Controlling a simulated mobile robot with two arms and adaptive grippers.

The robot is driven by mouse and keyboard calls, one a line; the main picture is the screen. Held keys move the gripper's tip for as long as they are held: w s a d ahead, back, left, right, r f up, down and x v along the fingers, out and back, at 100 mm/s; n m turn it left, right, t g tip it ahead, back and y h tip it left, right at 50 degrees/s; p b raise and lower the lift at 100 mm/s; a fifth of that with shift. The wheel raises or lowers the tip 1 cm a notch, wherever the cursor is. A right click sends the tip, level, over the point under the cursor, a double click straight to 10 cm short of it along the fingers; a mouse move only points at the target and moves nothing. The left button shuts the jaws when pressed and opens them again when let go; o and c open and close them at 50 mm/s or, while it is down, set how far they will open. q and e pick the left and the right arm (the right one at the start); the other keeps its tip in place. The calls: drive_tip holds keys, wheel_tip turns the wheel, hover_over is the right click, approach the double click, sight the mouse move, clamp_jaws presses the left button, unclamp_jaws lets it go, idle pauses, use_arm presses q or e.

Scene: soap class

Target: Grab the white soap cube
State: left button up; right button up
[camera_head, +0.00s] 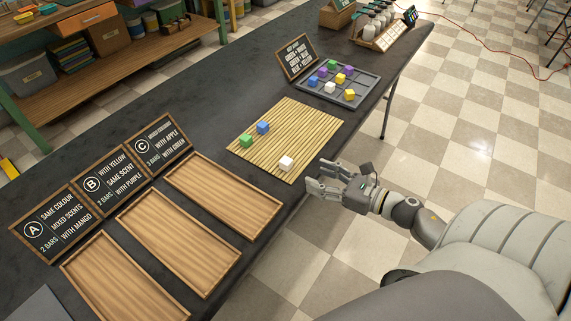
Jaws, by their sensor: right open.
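A white soap cube (286,163) sits on the near right part of a slatted bamboo mat (300,125) on the dark table. My right gripper (314,178) is open and empty at the table's near edge, a little to the right of the white cube and apart from it. Its fingers point left toward the mat. Another white cube (330,87) lies in the grey tray. My left gripper does not show.
The grey tray (366,92) holds several coloured cubes behind the mat, beside a small sign (296,58). Wooden trays (222,196) with signs A, B and C fill the left. Bottles in a rack (379,30) stand at the far end.

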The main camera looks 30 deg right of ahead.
sight(287, 160)
drive_tip(key=x, duration=0.3)
drive_tip(key=shift+w, duration=0.4)
drive_tip(key=shift+w+a+f, duration=0.1)
drive_tip(key=shift+w+f, duration=0.05)
drive_tip(key=shift+w, duration=0.3)
drive_tip(key=x, duration=0.4)
drive_tip(key=shift+w+r, duration=0.15)
drive_tip(key=shift+r, duration=0.05)
drive_tip(key=shift+w, duration=0.3)
drive_tip(key=c, duration=0.9)
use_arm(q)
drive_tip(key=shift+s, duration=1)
use_arm(e)
drive_tip(key=shift+c, duration=0.2)
